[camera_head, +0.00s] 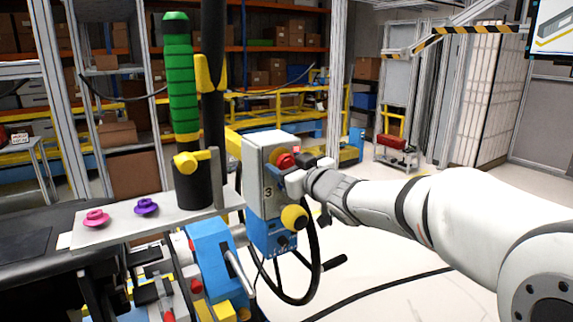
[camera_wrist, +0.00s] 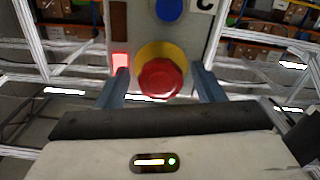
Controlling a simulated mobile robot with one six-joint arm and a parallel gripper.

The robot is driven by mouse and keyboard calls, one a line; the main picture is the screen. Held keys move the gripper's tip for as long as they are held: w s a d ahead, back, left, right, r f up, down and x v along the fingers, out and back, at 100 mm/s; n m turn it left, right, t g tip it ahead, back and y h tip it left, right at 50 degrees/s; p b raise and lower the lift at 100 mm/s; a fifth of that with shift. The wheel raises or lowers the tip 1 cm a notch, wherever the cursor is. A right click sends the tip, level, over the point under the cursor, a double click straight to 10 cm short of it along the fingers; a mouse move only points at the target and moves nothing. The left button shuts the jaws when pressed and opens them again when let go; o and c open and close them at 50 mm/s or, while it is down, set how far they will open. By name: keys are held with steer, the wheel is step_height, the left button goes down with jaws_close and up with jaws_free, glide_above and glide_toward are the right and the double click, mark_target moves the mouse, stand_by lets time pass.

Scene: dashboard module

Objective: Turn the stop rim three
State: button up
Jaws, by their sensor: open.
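The grey control box (camera_head: 257,185) is marked 3 and stands upright right of the black post. Its red stop knob (camera_head: 286,160) is on the side facing my arm. In the wrist view the red stop knob (camera_wrist: 161,79) sits on a yellow rim (camera_wrist: 160,50). My gripper (camera_wrist: 160,72) is open. Its two fingers stand left and right of the knob with a visible gap on each side, so it grips nothing. In the head view my gripper (camera_head: 294,180) is at the box, close to the knob, and partly hides that side.
A yellow round knob (camera_head: 293,217) sits low on the box. A red lit square (camera_wrist: 121,60) and a blue button (camera_wrist: 169,10) are near the stop knob.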

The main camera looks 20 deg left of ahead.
steer(key=c, duration=0.9)
steer(key=shift+a, duration=0.2)
steer(key=shift+c, duration=0.4)
steer(key=shift+d, duration=0.15)
steer(key=shift+p, duration=0.3)
steer(key=shift+r+m, duration=0.1)
steer(key=shift+m, duration=0.4)
steer(key=shift+m+p, duration=0.9)
steer(key=shift+p, duration=0.2)
steer(key=shift+m+p, duration=1.25)
steer(key=shift+m, duration=0.75)
